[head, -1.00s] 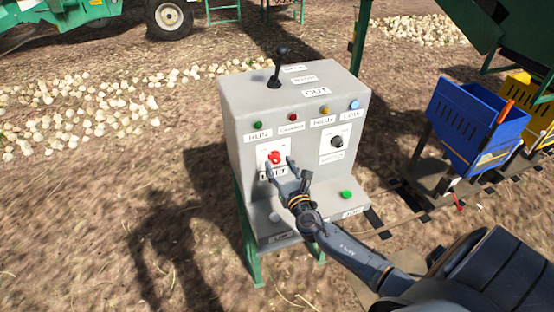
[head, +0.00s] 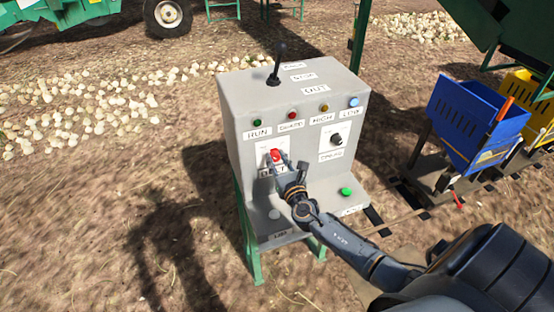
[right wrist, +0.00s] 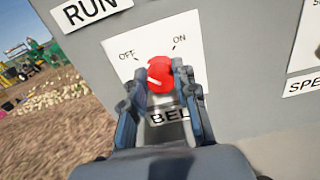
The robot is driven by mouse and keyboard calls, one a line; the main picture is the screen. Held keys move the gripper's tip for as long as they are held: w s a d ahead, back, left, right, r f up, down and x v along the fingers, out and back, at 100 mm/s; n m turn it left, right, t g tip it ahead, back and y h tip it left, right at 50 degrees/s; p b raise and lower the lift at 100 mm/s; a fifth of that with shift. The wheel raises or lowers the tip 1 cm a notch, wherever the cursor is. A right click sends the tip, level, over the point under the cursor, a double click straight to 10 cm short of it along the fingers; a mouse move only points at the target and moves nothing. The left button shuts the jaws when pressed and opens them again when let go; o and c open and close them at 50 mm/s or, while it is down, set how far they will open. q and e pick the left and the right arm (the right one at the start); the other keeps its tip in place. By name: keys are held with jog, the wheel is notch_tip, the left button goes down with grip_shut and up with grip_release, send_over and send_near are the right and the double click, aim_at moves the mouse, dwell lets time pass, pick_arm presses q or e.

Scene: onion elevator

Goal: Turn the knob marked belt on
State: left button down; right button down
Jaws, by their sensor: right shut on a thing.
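The red belt knob (head: 275,156) sits on a white plate on the front of a grey control box (head: 240,110). In the right wrist view, the knob (right wrist: 160,72) has OFF at its upper left and ON at its upper right. A pale mark shows on its lower left face. My right gripper (head: 279,166) is at the knob, its fingers (right wrist: 160,82) closed on the knob's two sides. The fingers partly cover the BELT label below. My left gripper is not in view.
A black speed knob (head: 337,140) is to the right on the same panel, and a black lever (head: 278,65) stands on top. A green button (head: 346,192) is on the lower ledge. A blue crate (head: 475,125) stands to the right.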

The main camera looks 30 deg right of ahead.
jog(key=m+b, duration=0.3)
jog(key=m, duration=0.1)
jog(key=shift+f, duration=0.2)
jog(key=m+b, duration=0.2)
jog(key=m, duration=0.2)
jog(key=shift+d+m, duration=0.1)
jog(key=shift+m, duration=0.3)
jog(key=m+b, duration=0.1)
jog(key=m, duration=0.3)
jog(key=shift+m+b, duration=0.5)
jog(key=shift+m, duration=2)
jog(key=c, duration=1)
grip_release()
jog(key=shift+s, duration=0.1)
